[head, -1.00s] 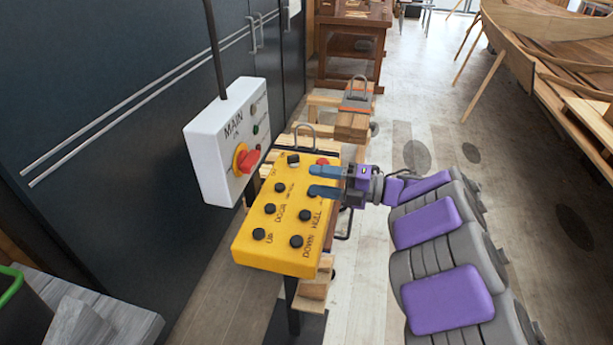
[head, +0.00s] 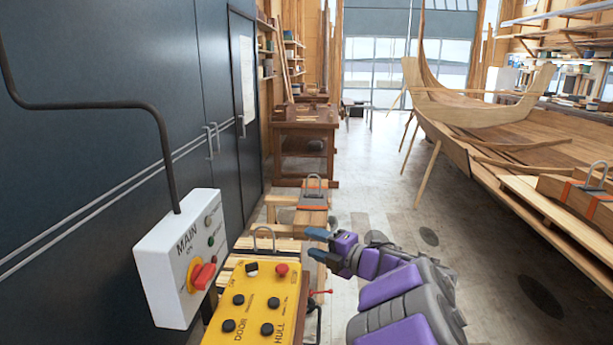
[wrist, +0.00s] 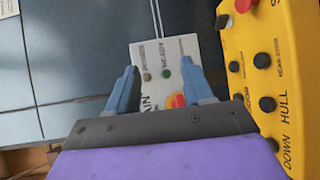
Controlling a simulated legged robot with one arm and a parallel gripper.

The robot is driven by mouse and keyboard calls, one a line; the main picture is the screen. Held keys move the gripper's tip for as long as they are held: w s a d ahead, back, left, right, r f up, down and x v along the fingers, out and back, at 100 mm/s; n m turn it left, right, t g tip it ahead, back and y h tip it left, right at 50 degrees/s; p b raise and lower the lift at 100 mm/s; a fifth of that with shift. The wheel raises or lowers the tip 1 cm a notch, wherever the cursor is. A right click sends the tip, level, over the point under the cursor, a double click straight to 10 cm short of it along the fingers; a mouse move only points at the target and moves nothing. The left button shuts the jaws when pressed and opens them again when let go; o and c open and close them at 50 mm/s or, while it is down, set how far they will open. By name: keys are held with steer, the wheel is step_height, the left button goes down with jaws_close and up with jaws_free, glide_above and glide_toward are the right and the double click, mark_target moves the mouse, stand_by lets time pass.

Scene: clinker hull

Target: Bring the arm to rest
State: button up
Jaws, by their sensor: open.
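My gripper (head: 314,244) is open and empty, its two blue fingers apart in the head view. It hangs in the air just right of and above the far end of the yellow control box (head: 250,316). My purple and grey arm is folded at lower right. In the wrist view my gripper (wrist: 158,92) points toward the white MAIN switch box (wrist: 160,56), with nothing between its fingers. The yellow box (wrist: 262,60) lies at the right there, with black buttons and a red one.
The white switch box (head: 178,252) with a red rotary handle stands before the dark cabinet doors (head: 100,90). A wooden bench with a clamped block (head: 312,196) is behind the yellow box. A wooden boat hull (head: 530,150) fills the right. The floor (head: 385,180) between is clear.

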steer(key=d+r+m+t+h, duration=0.3)
steer(key=d+m+h, duration=0.2)
steer(key=d, duration=0.2)
steer(key=d+r+m+t+h, duration=0.2)
steer(key=d+r+m+h, duration=0.25)
steer(key=d, duration=0.35)
steer(key=s+d+f+m+g+h, duration=0.3)
steer(key=s+d+f+m+h, duration=0.1)
steer(key=s+d+m+h, duration=0.55)
steer(key=s+a+f+m+g+y, duration=0.2)
steer(key=s+a+f+m+g, duration=0.1)
steer(key=s, duration=1)
steer(key=s+a+f+m+g+y, duration=0.2)
steer(key=s+a+f+g, duration=0.3)
steer(key=s, duration=0.8)
steer(key=s+a+f+m+g+y, duration=0.2)
steer(key=s+a+f+m+g, duration=0.2)
steer(key=s, duration=0.9)
step_height(320, 180, down, 3)
steer(key=g, duration=0.2)
steer(key=shift+a+r+g, duration=0.15)
steer(key=shift+a+g, duration=0.15)
steer(key=shift+a, duration=0.05)
